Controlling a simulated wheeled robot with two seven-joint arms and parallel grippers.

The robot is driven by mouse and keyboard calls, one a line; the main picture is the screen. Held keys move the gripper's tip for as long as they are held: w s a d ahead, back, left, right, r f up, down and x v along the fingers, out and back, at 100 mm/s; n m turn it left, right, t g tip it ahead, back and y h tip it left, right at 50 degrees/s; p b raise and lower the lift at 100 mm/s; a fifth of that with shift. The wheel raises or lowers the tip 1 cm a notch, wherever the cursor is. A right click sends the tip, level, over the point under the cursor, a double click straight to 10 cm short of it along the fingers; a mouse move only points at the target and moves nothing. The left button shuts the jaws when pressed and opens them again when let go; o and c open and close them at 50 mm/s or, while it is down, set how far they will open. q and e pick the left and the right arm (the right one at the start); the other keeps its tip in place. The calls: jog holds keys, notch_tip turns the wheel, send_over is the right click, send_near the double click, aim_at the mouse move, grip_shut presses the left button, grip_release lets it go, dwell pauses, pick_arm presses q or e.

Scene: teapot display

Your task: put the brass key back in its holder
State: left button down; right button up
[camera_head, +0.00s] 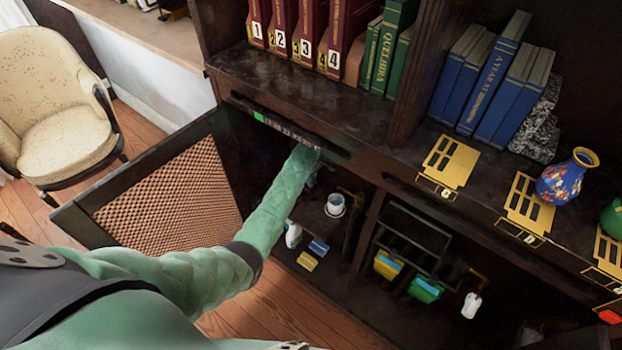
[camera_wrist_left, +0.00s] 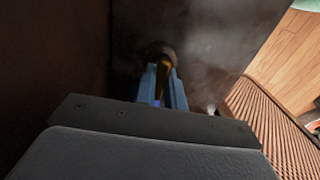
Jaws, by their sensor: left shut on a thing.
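My left arm reaches into the open cabinet compartment under the shelf in the head view, and its gripper is mostly hidden there by the shelf edge and the arm. In the left wrist view the blue fingers of my left gripper (camera_wrist_left: 162,88) are shut on a small brass-coloured piece, which looks like the brass key (camera_wrist_left: 163,68). Only a bit of it shows between the fingertips. A dark rounded thing (camera_wrist_left: 158,50) is right at the tips; I cannot tell whether it is the holder or whether the key touches it. My right gripper is not in view.
The cabinet door (camera_head: 170,195) with a woven panel stands open at left. A white cup (camera_head: 335,206) and small blue and yellow blocks (camera_head: 307,261) lie inside. Blue books (camera_head: 480,90) and a blue vase (camera_head: 567,180) stand on the shelf above. An armchair (camera_head: 55,110) is at far left.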

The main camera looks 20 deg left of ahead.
pick_arm(q)
jog(key=shift+f, duration=0.35)
dwell(0.4)
jog(key=c, duration=1.4)
grip_release()
